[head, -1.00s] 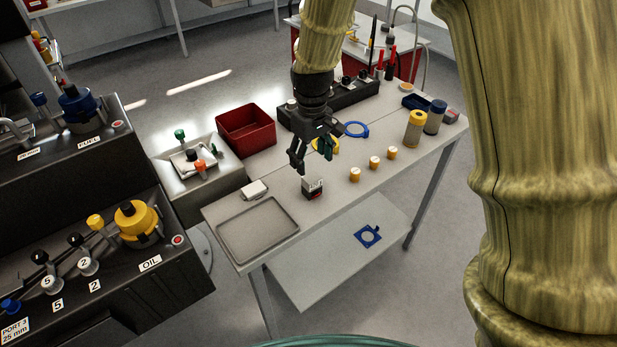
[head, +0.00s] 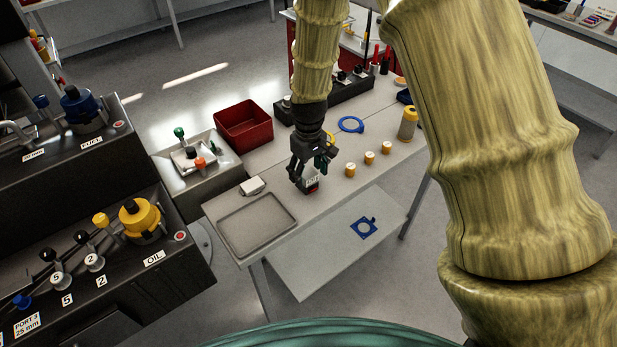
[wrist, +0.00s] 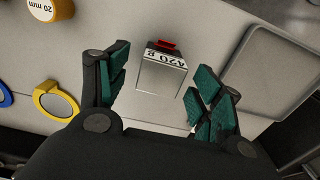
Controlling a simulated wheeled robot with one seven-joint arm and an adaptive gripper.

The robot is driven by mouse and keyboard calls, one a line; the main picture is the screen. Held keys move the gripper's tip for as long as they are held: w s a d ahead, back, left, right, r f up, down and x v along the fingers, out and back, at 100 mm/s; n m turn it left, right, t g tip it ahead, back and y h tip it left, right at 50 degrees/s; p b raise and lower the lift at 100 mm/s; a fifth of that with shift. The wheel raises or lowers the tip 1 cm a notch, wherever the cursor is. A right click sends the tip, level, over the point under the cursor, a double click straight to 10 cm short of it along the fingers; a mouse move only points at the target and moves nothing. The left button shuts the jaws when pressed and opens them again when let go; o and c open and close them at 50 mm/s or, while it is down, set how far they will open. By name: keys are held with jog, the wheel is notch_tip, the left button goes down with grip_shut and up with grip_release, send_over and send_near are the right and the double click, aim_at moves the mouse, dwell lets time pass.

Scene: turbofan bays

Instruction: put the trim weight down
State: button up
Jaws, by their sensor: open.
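The trim weight is a small grey metal block (wrist: 160,76) with a white label reading "420 g" and a red part at one end. In the head view the trim weight (head: 313,184) stands on the grey table, partly hidden by my fingers. My gripper (head: 305,184) points down over it.
A shallow grey tray (head: 257,250) and a small white box (head: 252,186) lie left of the weight. Several orange, white-topped cylinders (head: 369,158) stand to the right. A yellow ring (wrist: 57,101) lies nearby. A red bin (head: 243,143) stands behind the table's left part.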

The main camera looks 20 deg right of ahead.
jog(key=shift+f+p, duration=0.3)
jog(key=shift+f, duration=0.9)
jog(key=shift+r, duration=0.1)
grip_shut()
